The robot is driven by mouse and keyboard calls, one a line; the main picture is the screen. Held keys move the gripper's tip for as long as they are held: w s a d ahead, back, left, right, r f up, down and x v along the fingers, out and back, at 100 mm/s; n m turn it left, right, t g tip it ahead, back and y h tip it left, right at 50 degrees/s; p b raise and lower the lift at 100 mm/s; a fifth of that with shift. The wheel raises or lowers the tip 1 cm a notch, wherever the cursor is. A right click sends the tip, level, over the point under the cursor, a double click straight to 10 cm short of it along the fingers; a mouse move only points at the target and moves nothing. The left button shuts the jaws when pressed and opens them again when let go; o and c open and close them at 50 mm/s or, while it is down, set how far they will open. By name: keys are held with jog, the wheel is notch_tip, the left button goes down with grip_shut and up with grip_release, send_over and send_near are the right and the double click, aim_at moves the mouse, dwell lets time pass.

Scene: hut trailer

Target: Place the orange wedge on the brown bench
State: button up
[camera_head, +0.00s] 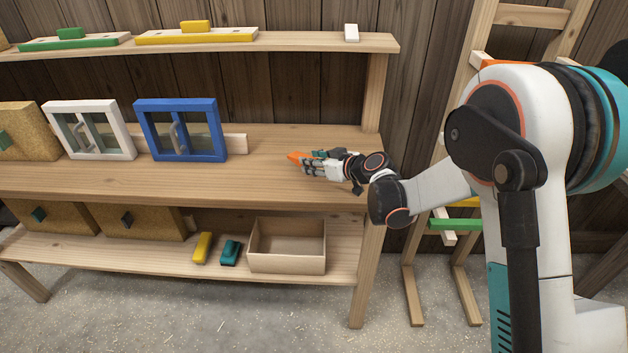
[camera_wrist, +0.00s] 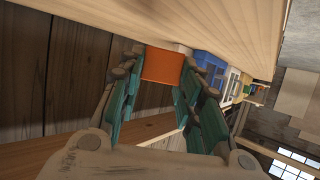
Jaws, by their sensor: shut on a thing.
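The orange wedge (camera_head: 296,157) is gripped in my gripper (camera_head: 312,165) over the right part of the brown bench's middle top (camera_head: 262,142). In the wrist view, the orange wedge (camera_wrist: 162,64) sits between the green-padded fingers of my gripper (camera_wrist: 164,72). The bench surface (camera_wrist: 205,25) runs along the top of that view, very close to the wedge. I cannot tell whether the wedge touches the bench. The fingers hide part of the wedge.
A blue-framed window box (camera_head: 180,157) and a white one (camera_head: 90,155) stand left of my gripper. An open box (camera_head: 287,266) sits on the lower shelf. An upper shelf (camera_head: 290,41) hangs above. The bench top around my gripper is clear.

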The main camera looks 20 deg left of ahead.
aim_at(315, 185)
jog(key=shift+f+b, duration=0.7)
jog(key=shift+f, duration=1.75)
jog(key=shift+f, duration=0.15)
jog(key=o, duration=1.1)
jog(key=shift+c, duration=0.2)
jog(key=shift+d+r, duration=0.15)
jog(key=shift+r, duration=0.15)
jog(key=p+v, duration=0.3)
jog(key=v, duration=0.8)
jog(key=shift+s+d, duration=0.3)
jog(key=shift+r, duration=0.1)
